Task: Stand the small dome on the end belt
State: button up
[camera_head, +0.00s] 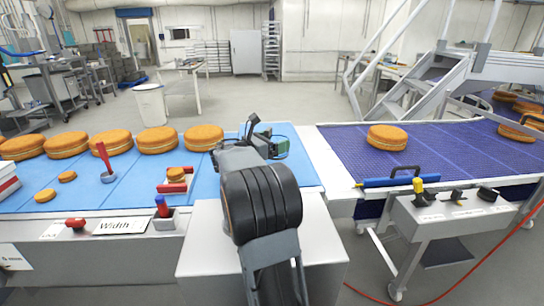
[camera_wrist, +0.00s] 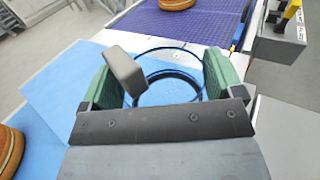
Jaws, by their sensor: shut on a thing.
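My gripper (camera_head: 272,141) is over the right end of the light blue belt (camera_head: 225,172). In the wrist view its green pads stand on both sides of a clear, dark-rimmed round thing (camera_wrist: 168,76), which looks like the small dome. The gripper is shut on it. The blue surface shows through it, and its lower part is hidden by the gripper body. A grey block (camera_wrist: 125,68) shows beside the left pad. The purple belt (camera_head: 340,145), perhaps the end belt, lies to the right of my gripper, across a pale strip.
A round orange cake (camera_head: 387,137) sits on the purple belt, with bare belt around it. Several cakes (camera_head: 112,142) line the blue belt's far side. A blue bar (camera_head: 388,182) and a control box (camera_head: 450,208) edge the purple belt. Metal stairs (camera_head: 425,75) stand behind.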

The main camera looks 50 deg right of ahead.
jog(key=w+f, duration=0.1)
jog(key=w+d+f, duration=0.1)
jog(key=f, duration=0.1)
jog(key=w+d+f, duration=0.1)
jog(key=shift+d+f, duration=0.15)
jog(key=shift+f, duration=0.25)
jog(key=shift+f+b, duration=0.3)
jog(key=shift+f, duration=1.15)
jog(key=shift+f, duration=0.1)
jog(key=o, duration=0.7)
jog(key=shift+f, duration=0.1)
jog(key=shift+r, duration=0.25)
jog(key=a, duration=0.4)
jog(key=w+a, duration=0.1)
jog(key=a, duration=0.7)
jog(key=shift+w, duration=0.35)
